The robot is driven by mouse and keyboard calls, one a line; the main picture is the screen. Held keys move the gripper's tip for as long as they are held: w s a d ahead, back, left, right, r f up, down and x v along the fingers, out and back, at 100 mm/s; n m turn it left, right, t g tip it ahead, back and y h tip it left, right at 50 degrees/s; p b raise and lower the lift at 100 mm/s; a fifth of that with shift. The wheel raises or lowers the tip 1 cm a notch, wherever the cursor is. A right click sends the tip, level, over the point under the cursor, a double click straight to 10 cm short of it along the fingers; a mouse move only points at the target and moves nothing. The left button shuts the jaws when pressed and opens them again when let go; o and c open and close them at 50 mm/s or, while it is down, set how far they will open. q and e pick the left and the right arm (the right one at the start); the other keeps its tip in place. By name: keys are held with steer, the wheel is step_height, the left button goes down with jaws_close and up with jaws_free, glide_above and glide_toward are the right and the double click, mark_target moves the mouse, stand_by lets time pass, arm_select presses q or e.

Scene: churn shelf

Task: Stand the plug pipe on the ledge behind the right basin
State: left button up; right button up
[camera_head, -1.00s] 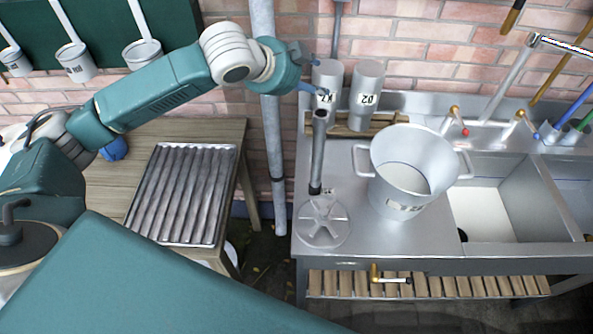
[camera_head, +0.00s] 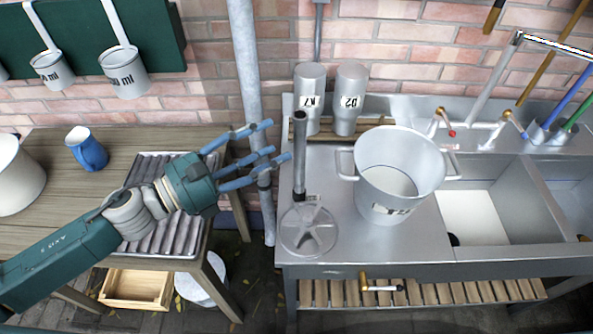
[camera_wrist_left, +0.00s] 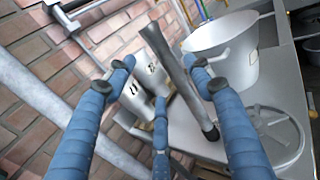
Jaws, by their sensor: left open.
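The plug pipe (camera_head: 299,158) is a dark grey tube standing upright on the steel counter, just behind a round spoked disc (camera_head: 309,229). My left gripper (camera_head: 274,143) is open and empty, its blue fingers pointing at the pipe from the left, with a small gap. In the left wrist view the pipe (camera_wrist_left: 185,80) crosses in front of the spread fingers (camera_wrist_left: 158,80). The right basin (camera_head: 575,180) is cut off at the right edge. The ledge (camera_head: 582,152) behind it shows only in part. My right gripper is not in view.
A two-handled pot (camera_head: 391,205) stands right of the pipe. Two grey canisters (camera_head: 310,85) (camera_head: 350,88) stand behind it. A vertical wall pipe (camera_head: 247,80) stands close behind my gripper.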

mark_target(298, 133)
arm_select(q)
steer(key=p+x, duration=0.1)
steer(key=x, duration=0.1)
steer(key=p+x, duration=0.1)
steer(key=x, duration=0.1)
steer(key=p+x, duration=0.1)
steer(key=x, duration=0.2)
steer(key=shift+s+d+r+p, duration=0.15)
steer(key=shift+s+r+p, duration=0.15)
steer(key=shift+p, duration=0.1)
steer(key=shift+w+d+f, duration=0.15)
steer(key=shift+d+f, duration=0.05)
steer(key=shift+f, duration=0.05)
steer(key=shift+a, duration=0.1)
steer(key=shift+c, duration=1)
steer(key=shift+r, duration=0.1)
jaws_close()
